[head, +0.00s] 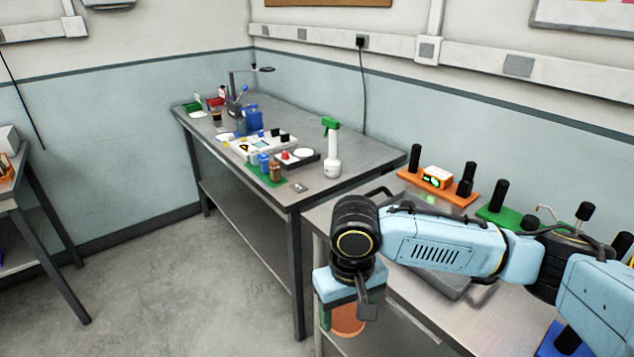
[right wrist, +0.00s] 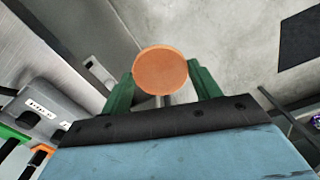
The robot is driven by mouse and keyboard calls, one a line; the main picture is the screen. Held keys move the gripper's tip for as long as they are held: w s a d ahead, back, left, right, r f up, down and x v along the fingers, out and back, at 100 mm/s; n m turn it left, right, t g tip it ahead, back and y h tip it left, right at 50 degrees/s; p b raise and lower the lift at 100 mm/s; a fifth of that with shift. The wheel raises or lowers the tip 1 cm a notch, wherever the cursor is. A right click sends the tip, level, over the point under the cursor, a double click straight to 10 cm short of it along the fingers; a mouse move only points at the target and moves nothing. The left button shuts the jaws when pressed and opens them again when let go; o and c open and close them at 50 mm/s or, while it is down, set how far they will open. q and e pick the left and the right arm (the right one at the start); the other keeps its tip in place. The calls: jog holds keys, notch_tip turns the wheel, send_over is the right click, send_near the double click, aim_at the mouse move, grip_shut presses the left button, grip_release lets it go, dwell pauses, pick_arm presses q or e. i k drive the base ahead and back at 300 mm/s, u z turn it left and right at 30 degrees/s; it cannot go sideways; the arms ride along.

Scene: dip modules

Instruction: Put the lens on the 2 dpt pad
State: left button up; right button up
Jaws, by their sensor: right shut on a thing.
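The lens, an orange round disc (head: 348,318), is held by my right gripper (head: 347,308) in front of the right table's edge, above the floor. In the right wrist view the lens (right wrist: 160,70) sits between the two green fingertips (right wrist: 160,88), which close on its sides. My left gripper is not in view. I cannot make out which thing is the 2 dpt pad. My right arm hides part of the right table, and labels there are too small to read.
On the right table stand an orange board (head: 438,183) with black posts and a green display, and a green board (head: 500,217). The back table holds a green-capped spray bottle (head: 332,150), small bottles (head: 264,163) and trays. Open floor (head: 190,270) lies to the left.

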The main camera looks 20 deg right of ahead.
aim_at(408, 204)
jog(key=i, duration=1.45)
jog(key=z, duration=1.4)
jog(key=i, duration=0.5)
jog(key=z, duration=0.55)
